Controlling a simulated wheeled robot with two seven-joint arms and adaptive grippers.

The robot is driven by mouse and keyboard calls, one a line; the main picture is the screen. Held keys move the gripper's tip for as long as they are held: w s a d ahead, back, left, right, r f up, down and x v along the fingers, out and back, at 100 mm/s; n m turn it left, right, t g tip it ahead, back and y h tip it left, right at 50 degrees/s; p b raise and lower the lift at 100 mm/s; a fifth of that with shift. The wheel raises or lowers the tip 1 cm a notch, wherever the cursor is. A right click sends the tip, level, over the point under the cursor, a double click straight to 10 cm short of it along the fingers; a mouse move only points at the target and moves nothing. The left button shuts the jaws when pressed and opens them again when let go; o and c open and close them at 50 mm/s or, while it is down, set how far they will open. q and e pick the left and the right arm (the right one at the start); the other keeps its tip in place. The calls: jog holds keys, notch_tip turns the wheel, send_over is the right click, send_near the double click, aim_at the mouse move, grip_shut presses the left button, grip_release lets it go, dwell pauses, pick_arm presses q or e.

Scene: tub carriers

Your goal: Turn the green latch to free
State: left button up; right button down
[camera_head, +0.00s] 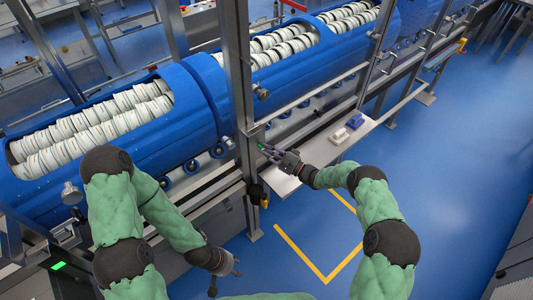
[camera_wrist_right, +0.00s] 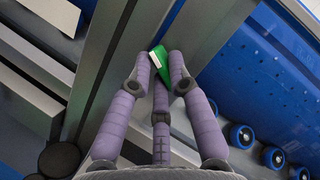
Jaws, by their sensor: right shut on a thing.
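The green latch (camera_wrist_right: 157,57) is a small green piece with a pale edge, at a steel upright of the frame. It sits between the fingertips of my right gripper (camera_wrist_right: 160,70), which is shut on it. In the head view only a small green bit of the latch (camera_head: 261,146) shows beside the fingers of my right gripper (camera_head: 268,151). My left gripper (camera_head: 225,282) is low in the head view, empty, with its fingers apart over the floor.
A long blue tubular machine (camera_head: 130,135) with stacks of white rings runs behind the steel upright (camera_head: 241,80). Blue floor at the right is open.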

jog(key=n+g+b, duration=0.1)
jog(key=n, duration=0.1)
jog(key=n+g+h+b, duration=0.1)
jog(key=n, duration=0.2)
jog(key=shift+f, duration=0.15)
jog(key=shift+n, duration=0.3)
dwell(0.3)
jog(key=c, duration=1.4)
grip_release()
jog(key=shift+d, duration=0.1)
jog(key=v, duration=1.2)
jog(key=shift+s, duration=0.1)
